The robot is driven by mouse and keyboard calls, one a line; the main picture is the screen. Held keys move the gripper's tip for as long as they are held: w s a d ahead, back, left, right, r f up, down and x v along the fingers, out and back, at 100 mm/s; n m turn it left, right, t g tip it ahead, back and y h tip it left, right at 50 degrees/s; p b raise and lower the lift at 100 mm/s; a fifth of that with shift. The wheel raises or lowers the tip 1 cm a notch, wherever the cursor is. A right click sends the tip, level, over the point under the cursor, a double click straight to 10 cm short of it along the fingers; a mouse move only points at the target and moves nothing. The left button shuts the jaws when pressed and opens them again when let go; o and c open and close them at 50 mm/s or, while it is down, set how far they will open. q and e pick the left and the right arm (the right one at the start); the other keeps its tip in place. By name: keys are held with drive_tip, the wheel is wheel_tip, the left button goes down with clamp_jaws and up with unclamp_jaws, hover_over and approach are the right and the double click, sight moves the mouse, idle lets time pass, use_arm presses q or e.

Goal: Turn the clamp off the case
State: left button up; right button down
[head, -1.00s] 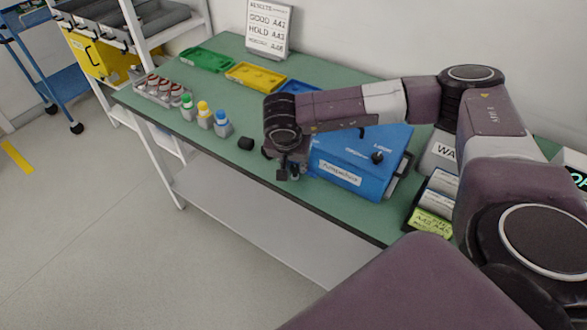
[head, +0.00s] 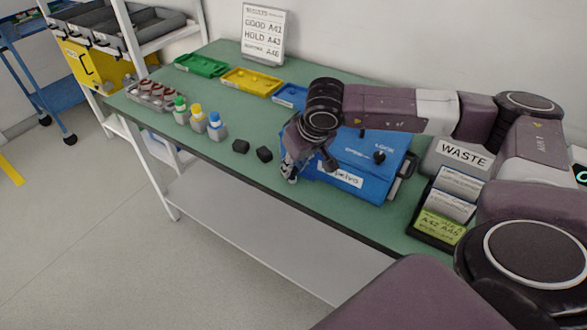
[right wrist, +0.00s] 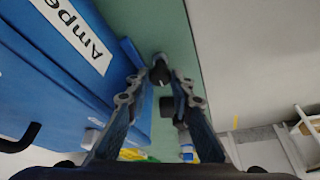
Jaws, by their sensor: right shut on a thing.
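The blue case (head: 372,149) stands on the green table with its white label facing the front; its blue side and label fill the left of the right wrist view (right wrist: 45,75). My right gripper (head: 289,174) is at the case's front left corner, pointing down and tilted. In the right wrist view its fingertips (right wrist: 160,78) are closed on a small dark piece, the clamp (right wrist: 159,70), beside the case's edge. I cannot tell whether the clamp touches the case. My left gripper is out of view.
Two black blocks (head: 252,150) lie on the table left of the gripper. Bottles (head: 198,119) with coloured caps and green, yellow and blue trays (head: 250,80) stand farther left and back. A WASTE box (head: 462,155) and a card holder (head: 440,227) are right of the case.

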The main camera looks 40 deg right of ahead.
drive_tip(key=shift+n, duration=0.3)
idle(0.4)
drive_tip(key=c, duration=1.7)
unclamp_jaws()
